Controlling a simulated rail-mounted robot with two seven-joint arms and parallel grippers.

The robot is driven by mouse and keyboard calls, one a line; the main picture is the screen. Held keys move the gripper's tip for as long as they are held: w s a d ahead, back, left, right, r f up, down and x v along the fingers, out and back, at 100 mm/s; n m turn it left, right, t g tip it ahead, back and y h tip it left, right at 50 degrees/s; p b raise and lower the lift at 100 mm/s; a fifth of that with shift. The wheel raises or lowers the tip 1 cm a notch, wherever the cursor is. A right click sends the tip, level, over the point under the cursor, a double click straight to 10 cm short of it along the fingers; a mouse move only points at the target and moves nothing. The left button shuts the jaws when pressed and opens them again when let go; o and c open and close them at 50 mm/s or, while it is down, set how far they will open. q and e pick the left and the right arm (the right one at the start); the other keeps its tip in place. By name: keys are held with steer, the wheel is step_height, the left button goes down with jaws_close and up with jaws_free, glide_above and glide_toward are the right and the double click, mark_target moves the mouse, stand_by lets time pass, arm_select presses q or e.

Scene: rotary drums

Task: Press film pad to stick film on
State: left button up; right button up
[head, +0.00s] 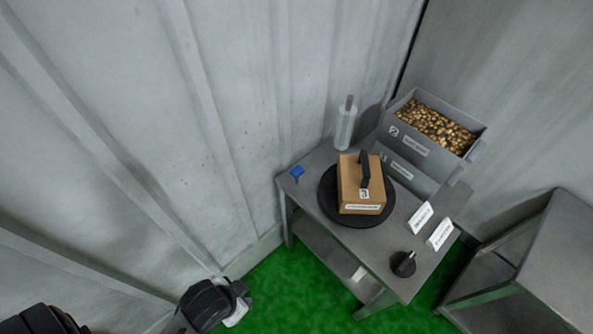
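A brown block (362,180) with a black handle (365,168) on top sits on a round black turntable (329,196) on a small grey table (375,263). The block bears a "3" and a small label too small to read. I cannot tell for sure which item is the film pad. What seems to be my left gripper (238,305) is at the bottom, low over the green floor, left of the table and well apart from it. Its fingers are too unclear to tell open from shut. My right gripper is not in view.
A grey bin of brass-coloured pieces (437,125) stands at the table's back right. A clear bottle (345,125), a blue item (297,172), a black knob (403,264) and white label cards (420,217) are on the table. Walls stand close behind; another grey table (550,260) is at right.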

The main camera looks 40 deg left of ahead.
arm_select(q)
jaws_close()
stand_by(1.4)
